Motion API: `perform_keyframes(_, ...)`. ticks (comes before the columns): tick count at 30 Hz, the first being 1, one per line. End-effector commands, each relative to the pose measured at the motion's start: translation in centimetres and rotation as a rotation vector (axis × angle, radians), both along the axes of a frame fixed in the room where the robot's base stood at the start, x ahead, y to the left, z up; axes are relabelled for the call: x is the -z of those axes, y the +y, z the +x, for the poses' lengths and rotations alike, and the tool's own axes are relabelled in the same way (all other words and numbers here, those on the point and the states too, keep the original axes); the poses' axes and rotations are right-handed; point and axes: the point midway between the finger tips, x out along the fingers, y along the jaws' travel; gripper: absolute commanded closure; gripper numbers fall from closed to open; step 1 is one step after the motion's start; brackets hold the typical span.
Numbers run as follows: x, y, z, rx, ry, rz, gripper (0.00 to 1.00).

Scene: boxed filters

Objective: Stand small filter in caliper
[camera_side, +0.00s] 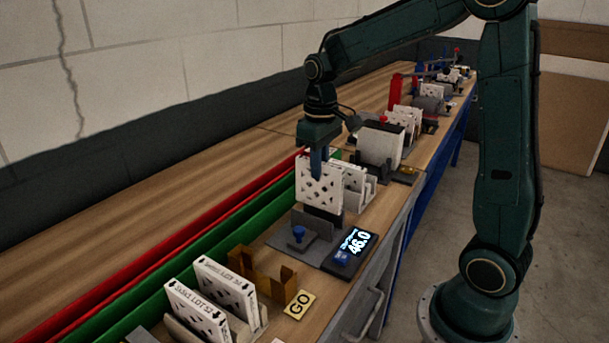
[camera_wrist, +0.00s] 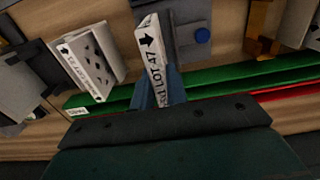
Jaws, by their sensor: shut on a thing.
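My gripper (camera_side: 316,170) is shut on a white, perforated boxed filter (camera_side: 316,190), gripping its top edge. The filter is upright above the caliper (camera_side: 290,236), a grey base with a blue knob and a display (camera_side: 352,246) reading 46.0. Its lower edge is close to the caliper's dark block; I cannot tell whether they touch. In the wrist view, the blue fingers (camera_wrist: 158,90) hold the filter (camera_wrist: 153,52) by its narrow edge, marked with an arrow and LOT 47. The caliper's blue knob (camera_wrist: 202,35) is just right of it.
Another white filter (camera_wrist: 88,62) stands in a rack left of the held one in the wrist view. In the side view, two filters (camera_side: 226,286) stand in a front rack beside a brass gauge (camera_side: 262,278) and GO plate (camera_side: 299,304). Green (camera_side: 190,258) and red rails run behind.

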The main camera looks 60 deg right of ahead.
Motion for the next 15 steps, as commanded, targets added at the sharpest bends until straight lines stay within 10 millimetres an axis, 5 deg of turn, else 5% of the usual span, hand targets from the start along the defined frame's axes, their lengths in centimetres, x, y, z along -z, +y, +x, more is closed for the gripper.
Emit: perform_keyframes(15,1.2,0.0,0.0,0.0,0.002,0.0,1.0)
